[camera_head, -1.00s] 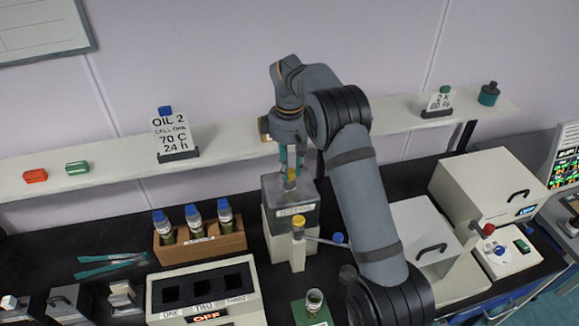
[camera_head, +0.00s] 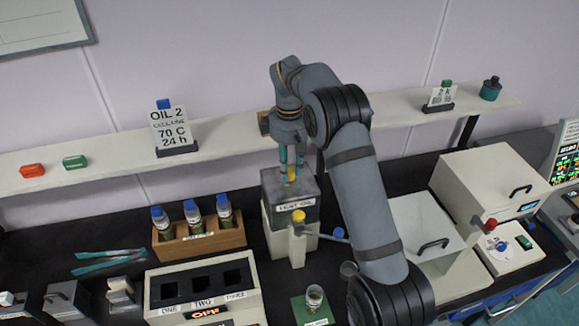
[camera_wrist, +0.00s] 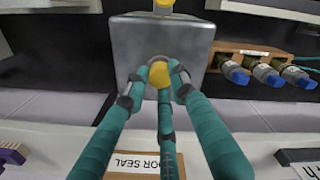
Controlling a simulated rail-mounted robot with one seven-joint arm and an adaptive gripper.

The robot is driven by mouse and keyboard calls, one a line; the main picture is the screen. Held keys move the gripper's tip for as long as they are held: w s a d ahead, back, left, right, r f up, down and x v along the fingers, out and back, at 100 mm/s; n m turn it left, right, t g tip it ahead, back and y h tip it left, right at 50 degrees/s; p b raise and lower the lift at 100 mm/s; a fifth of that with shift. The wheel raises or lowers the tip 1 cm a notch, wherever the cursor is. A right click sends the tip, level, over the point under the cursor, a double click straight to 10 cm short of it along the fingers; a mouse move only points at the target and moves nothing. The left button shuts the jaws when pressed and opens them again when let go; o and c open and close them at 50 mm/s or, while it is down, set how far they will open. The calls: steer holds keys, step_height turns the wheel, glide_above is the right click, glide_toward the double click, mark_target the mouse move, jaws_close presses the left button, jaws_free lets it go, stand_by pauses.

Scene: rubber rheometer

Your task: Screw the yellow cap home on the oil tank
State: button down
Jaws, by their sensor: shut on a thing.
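The oil tank (camera_head: 287,188) is a grey box with a flat metal top and a label reading "HEAT OIL", standing on a white base. Its top also fills the centre of the wrist view (camera_wrist: 135,45). The yellow cap (camera_wrist: 160,73) sits at the tank top near the edge closest to my gripper in the wrist view. My gripper (camera_wrist: 160,80) has teal fingers closed around the cap from above. In the head view, my gripper (camera_head: 290,172) points down at the tank. The fingers partly hide the cap and its seat, so I cannot tell how deep it sits.
A white stand with a yellow knob (camera_head: 298,216) and a blue-tipped lever (camera_head: 338,233) is in front of the tank. A wooden rack (camera_head: 225,240) of blue-capped bottles is to the left. The wall shelf (camera_head: 230,140) runs behind.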

steer(key=shift+f, duration=0.25)
steer(key=c, duration=1.5)
jaws_free()
steer(key=shift+r, duration=0.1)
steer(key=shift+o, duration=0.7)
steer(key=c, duration=0.4)
steer(key=c, duration=0.7)
jaws_close()
steer(key=m, duration=0.4)
steer(key=shift+m+b, duration=0.3)
